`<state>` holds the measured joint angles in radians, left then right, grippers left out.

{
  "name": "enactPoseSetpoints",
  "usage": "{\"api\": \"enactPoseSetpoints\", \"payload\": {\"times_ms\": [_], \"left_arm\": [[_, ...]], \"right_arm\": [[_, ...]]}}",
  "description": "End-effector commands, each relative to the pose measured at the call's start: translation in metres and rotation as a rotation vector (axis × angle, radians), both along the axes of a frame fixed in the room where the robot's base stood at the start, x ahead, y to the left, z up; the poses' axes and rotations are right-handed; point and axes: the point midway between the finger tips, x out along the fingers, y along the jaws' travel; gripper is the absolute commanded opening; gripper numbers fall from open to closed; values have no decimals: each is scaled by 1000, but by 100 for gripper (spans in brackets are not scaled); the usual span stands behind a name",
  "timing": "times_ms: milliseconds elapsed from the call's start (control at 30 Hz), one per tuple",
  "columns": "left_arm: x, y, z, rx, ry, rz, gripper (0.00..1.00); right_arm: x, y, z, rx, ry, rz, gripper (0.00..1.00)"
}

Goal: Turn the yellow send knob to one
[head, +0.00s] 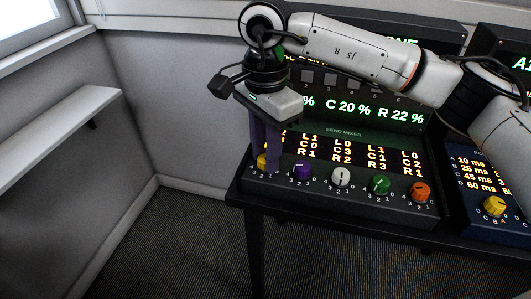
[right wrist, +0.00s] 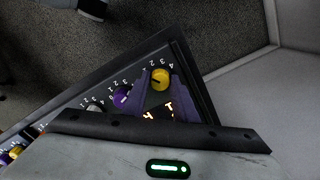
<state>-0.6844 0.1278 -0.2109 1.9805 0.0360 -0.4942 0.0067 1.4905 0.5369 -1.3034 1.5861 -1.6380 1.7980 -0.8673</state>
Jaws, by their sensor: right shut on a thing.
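The yellow send knob (right wrist: 160,79) is at the end of the knob row on the mixer panel. In the head view it (head: 262,160) is the leftmost knob, partly covered by my gripper. My right gripper (head: 262,163) points down, its purple fingers on either side of the knob and shut on it. In the right wrist view the fingers (right wrist: 160,77) flank the knob. A dark pointer mark shows on the knob, but which number it meets is too small to tell. My left gripper is out of view.
Purple (head: 302,172), white (head: 341,177), green (head: 380,184) and orange (head: 420,191) knobs continue the row. The display (head: 365,110) reads C 20 % and R 22 %, its left part hidden. Another panel with a yellow knob (head: 495,206) stands right. A wall shelf (head: 60,135) is left.

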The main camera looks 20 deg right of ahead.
Motion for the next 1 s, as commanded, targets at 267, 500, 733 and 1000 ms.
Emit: {"api": "enactPoseSetpoints", "payload": {"times_ms": [267, 500, 733, 1000], "left_arm": [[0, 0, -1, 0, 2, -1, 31], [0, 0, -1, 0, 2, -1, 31], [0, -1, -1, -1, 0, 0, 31], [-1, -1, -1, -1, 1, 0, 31]], "right_arm": [[0, 1, 1, 2, -3, 22, 3], [0, 1, 1, 2, -3, 21, 3], [0, 1, 1, 2, -2, 20, 44], [1, 1, 6, 2, -3, 20, 44]]}}
